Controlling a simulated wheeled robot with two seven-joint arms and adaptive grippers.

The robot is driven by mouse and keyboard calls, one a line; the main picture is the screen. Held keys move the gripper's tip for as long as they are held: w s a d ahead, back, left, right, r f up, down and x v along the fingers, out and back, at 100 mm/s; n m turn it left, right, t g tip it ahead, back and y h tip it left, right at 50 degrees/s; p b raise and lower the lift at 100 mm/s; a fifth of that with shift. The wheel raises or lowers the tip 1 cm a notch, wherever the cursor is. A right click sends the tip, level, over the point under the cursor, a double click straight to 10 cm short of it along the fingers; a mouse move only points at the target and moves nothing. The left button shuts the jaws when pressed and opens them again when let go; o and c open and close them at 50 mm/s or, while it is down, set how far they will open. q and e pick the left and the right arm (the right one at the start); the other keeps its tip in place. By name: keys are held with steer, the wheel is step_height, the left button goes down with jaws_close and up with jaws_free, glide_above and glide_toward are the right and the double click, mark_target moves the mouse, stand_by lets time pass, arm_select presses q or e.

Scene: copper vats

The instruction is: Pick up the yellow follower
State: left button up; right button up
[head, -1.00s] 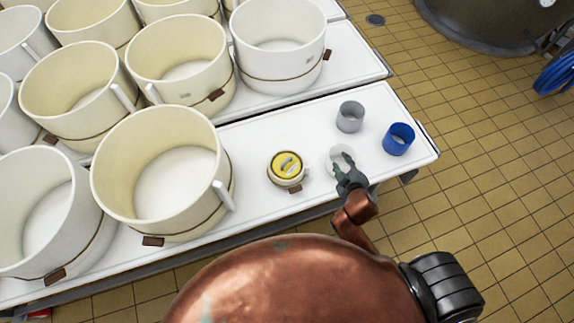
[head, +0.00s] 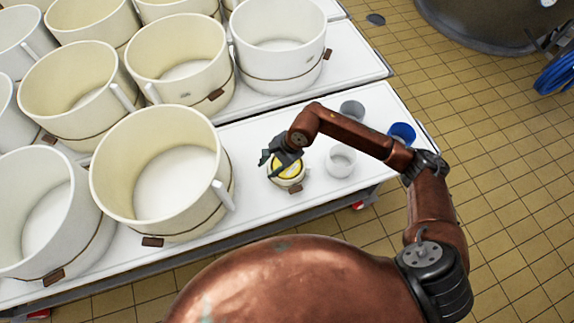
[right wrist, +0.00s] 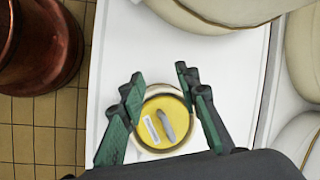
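The yellow follower (head: 286,169) is a small round yellow disc with a handle on top. It sits in a small cream mould (head: 290,185) on the white table, right of a big cream vat. In the right wrist view the yellow follower (right wrist: 164,122) lies between the finger pairs of my right gripper (right wrist: 163,100). The fingers are spread apart around the mould's rim, with a grey handle and a pale label on the disc's top. In the head view my right gripper (head: 279,157) is over the follower and partly hides it. My left gripper is not in view.
A white cup (head: 340,161), a grey cup (head: 351,111) and a blue cup (head: 402,134) stand to the right on the table (head: 240,205). Several big cream vats (head: 160,170) crowd the left. My right arm passes above the cups.

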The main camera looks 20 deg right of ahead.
steer(key=w+d+f+n+h, duration=0.1)
steer(key=w+d+h, duration=0.25)
steer(key=d, duration=0.45)
steer(key=f, duration=0.2)
steer(key=f+b, duration=0.1)
steer(key=f, duration=0.2)
steer(key=w+f, duration=0.1)
steer(key=f, duration=0.1)
steer(key=shift+f+b, duration=0.2)
steer(key=shift+b, duration=0.2)
steer(key=shift+r, duration=0.1)
steer(key=shift+c, duration=0.2)
jaws_close()
